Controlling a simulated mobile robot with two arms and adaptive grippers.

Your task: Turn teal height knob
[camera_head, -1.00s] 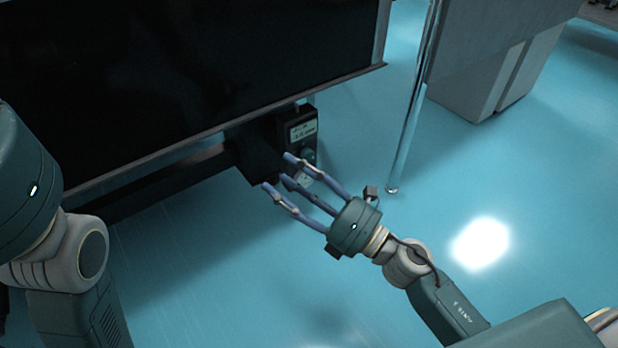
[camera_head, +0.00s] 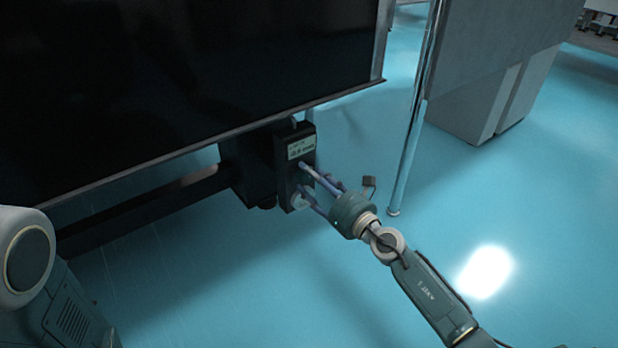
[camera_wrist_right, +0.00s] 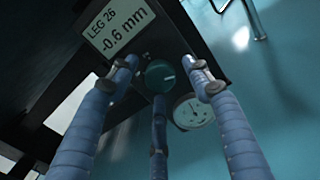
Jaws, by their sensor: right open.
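The teal height knob (camera_wrist_right: 159,76) is a round dial on a dark control box (camera_head: 281,177), just below its display (camera_wrist_right: 119,25). The display reads "LEG 26" and "-0.6 mm" in the right wrist view. My right gripper (camera_head: 304,180) is open, its three blue fingers pointing at the box face. In the wrist view two fingertips are at the knob's upper left and upper right and the third is below it; I cannot tell whether they touch it. In the head view the fingers largely hide the knob. My left gripper is out of view.
A white round gauge (camera_wrist_right: 193,112) sits below right of the knob. The box hangs under the edge of a large dark table (camera_head: 200,80). A shiny metal post (camera_head: 410,150) stands right of my gripper, before a grey cabinet (camera_head: 485,105). The blue floor (camera_head: 200,270) is clear.

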